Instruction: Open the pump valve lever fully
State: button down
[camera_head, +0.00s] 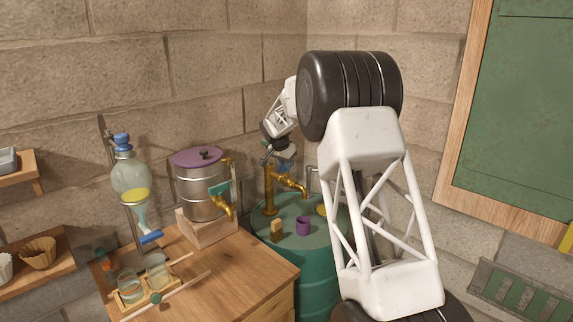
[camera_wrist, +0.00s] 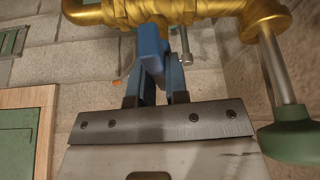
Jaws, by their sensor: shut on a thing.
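The brass pump (camera_head: 269,191) stands on the green drum (camera_head: 316,240) in the head view. Its brass body (camera_wrist: 185,10) crosses the top of the wrist view. The blue valve lever (camera_wrist: 150,45) extends from the brass body toward my gripper (camera_wrist: 158,82). My gripper is shut on this lever; the fingers partly hide it. In the head view my gripper (camera_head: 279,158) is at the top of the pump, small and partly covered by my own arm. The exact lever angle is hard to tell.
A metal rod with a green knob (camera_wrist: 290,138) is close to my gripper's right in the wrist view. A purple cup (camera_head: 303,226) and a tan block (camera_head: 276,230) stand on the drum. A steel still (camera_head: 201,190) is left of the pump. Walls stand close behind.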

jog(key=n, duration=0.2)
jog(key=n+y, duration=0.1)
jog(key=n, duration=0.1)
jog(key=shift+d+t+y, duration=0.1)
jog(key=shift+t+y, duration=0.2)
jog(key=n+y, duration=0.1)
jog(key=n, duration=0.3)
jog(key=shift+y, duration=0.3)
jog(key=n, duration=0.2)
jog(key=n+y, duration=0.1)
jog(key=n, duration=0.1)
jog(key=shift+d+n+y, duration=0.15)
jog(key=shift+n+y, duration=0.15)
jog(key=shift+n+g+y, duration=0.5)
jog(key=shift+n+y, duration=0.2)
jog(key=shift+n, duration=1.3)
jog(key=c, duration=1.1)
grip_release()
